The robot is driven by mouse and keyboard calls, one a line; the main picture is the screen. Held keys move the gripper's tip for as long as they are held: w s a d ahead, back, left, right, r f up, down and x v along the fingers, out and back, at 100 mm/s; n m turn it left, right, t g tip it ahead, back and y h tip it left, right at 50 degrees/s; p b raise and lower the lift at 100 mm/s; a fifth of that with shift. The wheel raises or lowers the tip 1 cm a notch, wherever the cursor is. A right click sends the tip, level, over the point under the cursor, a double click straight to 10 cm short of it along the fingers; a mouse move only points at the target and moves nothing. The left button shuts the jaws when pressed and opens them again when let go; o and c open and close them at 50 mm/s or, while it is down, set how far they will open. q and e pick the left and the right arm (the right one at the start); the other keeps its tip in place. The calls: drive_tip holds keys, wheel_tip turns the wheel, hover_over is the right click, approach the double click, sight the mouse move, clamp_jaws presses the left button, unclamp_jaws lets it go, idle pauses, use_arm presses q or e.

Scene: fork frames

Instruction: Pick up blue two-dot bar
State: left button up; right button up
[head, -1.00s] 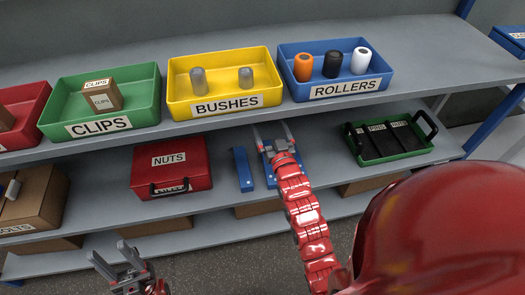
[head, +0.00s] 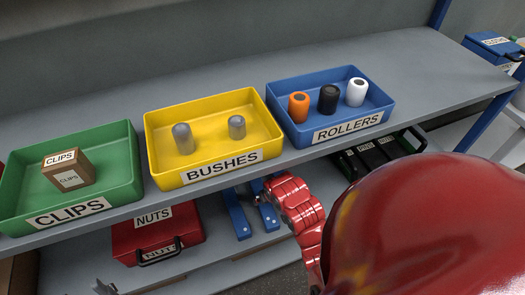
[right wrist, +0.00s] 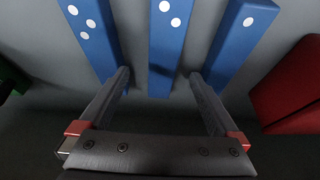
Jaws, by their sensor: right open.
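Three blue bars lie side by side in the right wrist view. The two-dot bar (right wrist: 172,50) is the middle one; the three-dot bar (right wrist: 98,40) is at left and the one-dot bar (right wrist: 236,40) at right. My right gripper (right wrist: 160,78) is open and empty, its fingers on either side of the two-dot bar's near end in the picture; I cannot tell the height gap. In the head view, two blue bars (head: 237,214) partly show on the lower shelf, and the upper shelf hides my right gripper. Only a bit of my left gripper (head: 105,288) shows at the bottom.
The upper shelf (head: 110,225) overhangs the bars and carries the clips tray (head: 120,195), bushes tray (head: 158,160) and rollers tray (head: 300,138). A red nuts case (head: 190,222) stands left of the bars. A green case (head: 345,168) is to their right, partly hidden.

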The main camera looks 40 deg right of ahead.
drive_tip(key=shift+w+p+x, duration=0.2)
drive_tip(key=shift+p+x, duration=0.05)
drive_tip(key=shift+x, duration=1.85)
drive_tip(key=shift+w+p+x, duration=0.15)
drive_tip(key=shift+p+x, duration=0.1)
drive_tip(key=shift+x, duration=1.8)
drive_tip(key=shift+a+r, duration=0.1)
drive_tip(key=shift+a, duration=0.05)
clamp_jaws()
